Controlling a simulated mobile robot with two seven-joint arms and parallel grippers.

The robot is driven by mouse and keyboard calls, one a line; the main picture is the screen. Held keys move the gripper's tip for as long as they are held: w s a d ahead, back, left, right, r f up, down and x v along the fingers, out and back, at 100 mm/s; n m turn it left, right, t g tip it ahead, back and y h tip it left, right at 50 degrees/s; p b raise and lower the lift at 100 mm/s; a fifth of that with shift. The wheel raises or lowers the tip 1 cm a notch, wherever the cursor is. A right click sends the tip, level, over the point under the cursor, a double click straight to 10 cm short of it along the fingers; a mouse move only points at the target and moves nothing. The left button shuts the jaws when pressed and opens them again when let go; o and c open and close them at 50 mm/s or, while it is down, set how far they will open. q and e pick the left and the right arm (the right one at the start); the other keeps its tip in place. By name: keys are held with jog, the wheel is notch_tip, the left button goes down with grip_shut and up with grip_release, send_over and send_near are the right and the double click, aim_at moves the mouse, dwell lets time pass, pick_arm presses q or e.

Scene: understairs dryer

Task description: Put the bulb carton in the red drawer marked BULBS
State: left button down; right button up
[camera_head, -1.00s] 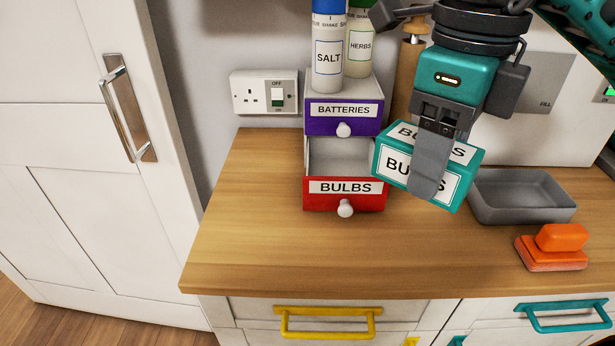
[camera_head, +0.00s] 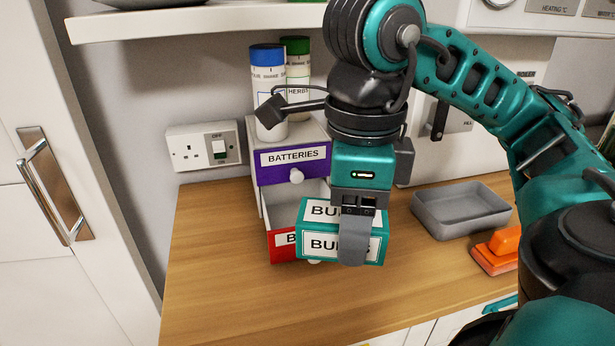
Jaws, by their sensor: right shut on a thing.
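The teal bulb carton (camera_head: 318,241) with white BULBS labels is held in my right gripper (camera_head: 354,240), one finger showing over its near face. The carton appears in front of the open red drawer (camera_head: 282,246) marked BULBS and covers much of it. Whether it is over the drawer or nearer to me is hard to tell. The grey inside of the drawer (camera_head: 312,190) shows behind the carton. The purple BATTERIES drawer (camera_head: 272,174) above it is shut. My left gripper is not in view.
A grey tray (camera_head: 462,209) and an orange brush (camera_head: 497,250) lie to the right. A wall shelf (camera_head: 180,25) hangs above. The counter (camera_head: 215,275) at front left is clear.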

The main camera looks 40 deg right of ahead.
jog(key=w+p, duration=0.1)
jog(key=w+d+r+p, duration=0.1)
jog(key=p, duration=0.1)
jog(key=w+d+p, duration=0.2)
jog(key=w+d, duration=0.5)
jog(key=w, duration=0.5)
notch_tip(320, 180, down, 8)
jog(key=w, duration=0.1)
jog(key=shift+w+d, duration=0.15)
jog(key=shift+f+b, duration=0.65)
jog(key=shift+b, duration=0.15)
jog(key=o, duration=1.2)
jog(key=shift+c, duration=0.2)
